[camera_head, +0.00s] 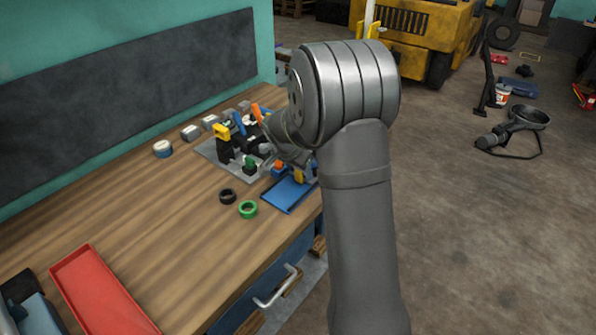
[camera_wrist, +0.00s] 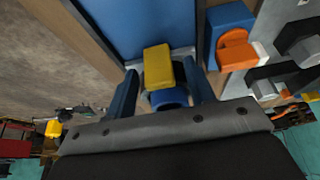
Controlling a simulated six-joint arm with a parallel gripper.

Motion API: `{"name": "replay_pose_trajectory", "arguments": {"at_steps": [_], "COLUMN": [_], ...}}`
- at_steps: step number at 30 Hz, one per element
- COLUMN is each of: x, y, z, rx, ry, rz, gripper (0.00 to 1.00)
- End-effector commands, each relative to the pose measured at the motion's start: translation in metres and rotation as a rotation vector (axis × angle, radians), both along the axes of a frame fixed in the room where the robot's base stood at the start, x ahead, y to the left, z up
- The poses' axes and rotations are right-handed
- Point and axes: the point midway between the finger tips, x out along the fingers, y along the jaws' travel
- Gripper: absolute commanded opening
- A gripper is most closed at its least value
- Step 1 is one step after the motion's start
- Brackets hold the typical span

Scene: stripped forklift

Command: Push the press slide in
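In the wrist view, a yellow block (camera_wrist: 158,67) with a blue round part (camera_wrist: 167,98) below it lies between the two dark blue fingers of my gripper (camera_wrist: 160,88). Gaps show on both sides of the yellow block, so the fingers stand apart. In the head view a yellow piece (camera_head: 299,175) shows beside the blue tray, with my gripper above it mostly hidden by my arm. A blue block (camera_wrist: 228,22) with an orange part (camera_wrist: 236,50) is to the right in the wrist view. I cannot tell for sure which part is the press slide.
A grey plate (camera_head: 212,152) on the wooden bench (camera_head: 150,215) carries several fixtures with yellow, blue and orange tops. The blue tray (camera_head: 289,192) is at the bench edge. A black ring (camera_head: 228,196), green ring (camera_head: 248,209) and red tray (camera_head: 100,290) lie nearer.

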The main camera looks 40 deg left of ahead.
Motion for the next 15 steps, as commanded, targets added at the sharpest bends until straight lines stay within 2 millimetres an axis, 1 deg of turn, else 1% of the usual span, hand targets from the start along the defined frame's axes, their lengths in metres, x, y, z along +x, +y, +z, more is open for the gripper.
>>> {"name": "replay_pose_trajectory", "arguments": {"at_steps": [8,11,14,15], "x": [-0.002,-0.006,-0.013,-0.016], "y": [0.000,0.001,0.001,0.001], "z": [0.002,0.011,0.028,0.037], "rx": [0.000,0.001,0.002,0.002], "ry": [0.001,0.000,0.000,0.000], "rz": [0.001,0.001,0.002,0.002], "gripper": [0.49,0.49,0.49,0.49]}}
